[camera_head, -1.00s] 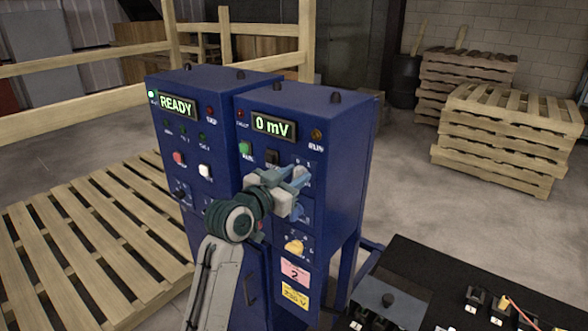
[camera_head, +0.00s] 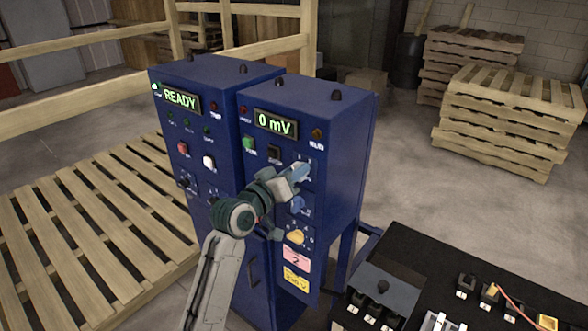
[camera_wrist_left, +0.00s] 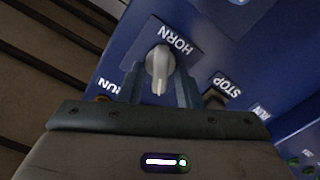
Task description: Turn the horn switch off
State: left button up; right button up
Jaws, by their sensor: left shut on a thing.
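The horn switch (camera_wrist_left: 159,66) is a light grey rotary knob under the HORN label on the right blue cabinet, seen in the left wrist view. My left gripper (camera_wrist_left: 160,84) has a finger on each side of this knob and is shut on it. In the head view my left gripper (camera_head: 295,172) is at the upper right of the cabinet's front panel and hides most of the knob. My right gripper is not in view.
The right cabinet (camera_head: 345,150) shows "0 mV", and the left cabinet (camera_head: 200,75) shows "READY". A blue knob (camera_head: 298,204) and a yellow knob (camera_head: 296,237) sit below the gripper. A dark bench (camera_head: 420,262) stands at the lower right.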

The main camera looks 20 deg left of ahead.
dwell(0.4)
pick_arm(q)
jog(key=o, duration=0.6)
jog(key=b+v, duration=0.4)
jog(key=v, duration=0.6)
jog(key=shift+s+a, duration=0.15)
jog(key=shift+s, duration=0.25)
